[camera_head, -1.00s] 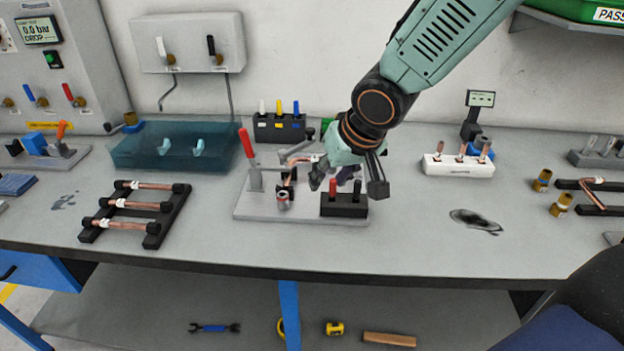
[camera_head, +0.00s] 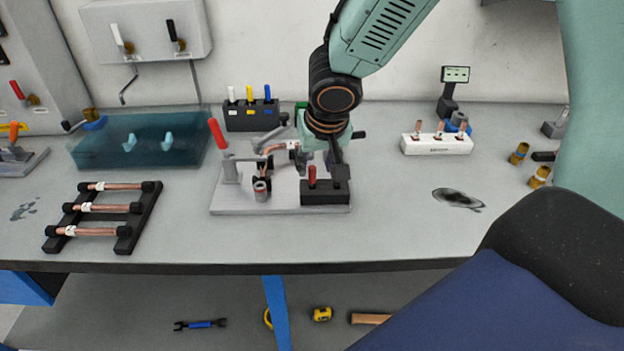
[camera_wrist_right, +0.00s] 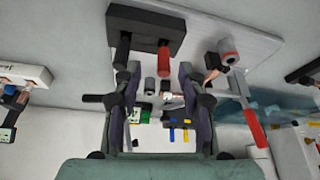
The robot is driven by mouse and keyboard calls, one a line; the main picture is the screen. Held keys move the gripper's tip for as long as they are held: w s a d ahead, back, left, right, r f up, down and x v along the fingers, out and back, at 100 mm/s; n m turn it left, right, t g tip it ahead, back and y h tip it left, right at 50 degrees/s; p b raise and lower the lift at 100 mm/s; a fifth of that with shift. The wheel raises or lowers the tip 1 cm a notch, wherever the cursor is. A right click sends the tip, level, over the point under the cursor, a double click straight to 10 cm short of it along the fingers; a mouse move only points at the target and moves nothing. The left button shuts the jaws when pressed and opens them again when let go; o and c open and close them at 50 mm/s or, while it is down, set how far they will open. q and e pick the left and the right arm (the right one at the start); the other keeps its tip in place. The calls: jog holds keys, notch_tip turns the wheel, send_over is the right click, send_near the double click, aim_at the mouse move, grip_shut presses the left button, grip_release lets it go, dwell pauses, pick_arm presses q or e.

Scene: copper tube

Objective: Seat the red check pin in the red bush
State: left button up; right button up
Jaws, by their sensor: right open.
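The red check pin (camera_head: 312,176) stands upright in a black block (camera_head: 326,196) at the front right of the grey fixture plate (camera_head: 228,204). In the right wrist view the pin (camera_wrist_right: 164,60) shows beyond the fingers, beside a black pin. My right gripper (camera_head: 333,163) points down over the block, close to the pins. Its open fingers (camera_wrist_right: 157,85) hold nothing, and I cannot tell whether they touch a pin. An upright grey bush with a reddish top (camera_head: 261,190), perhaps the red bush, stands left of the block. My left gripper is out of view.
A red-handled clamp (camera_head: 217,134) and a bent copper tube (camera_head: 274,148) are on the fixture. Behind stands a black holder (camera_head: 252,117) with white, yellow and blue pins. A rack of copper tubes (camera_head: 147,219) lies left. The bench between fixture and white block (camera_head: 436,145) is mostly clear.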

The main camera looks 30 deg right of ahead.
aim_at(313, 168)
jog(key=x, duration=0.3)
jog(key=shift+w+a+f, duration=0.25)
jog(key=shift+w+f, duration=0.05)
jog(key=shift+d+f, duration=0.1)
jog(key=shift+w+d, duration=0.1)
jog(key=c, duration=0.6)
grip_shut()
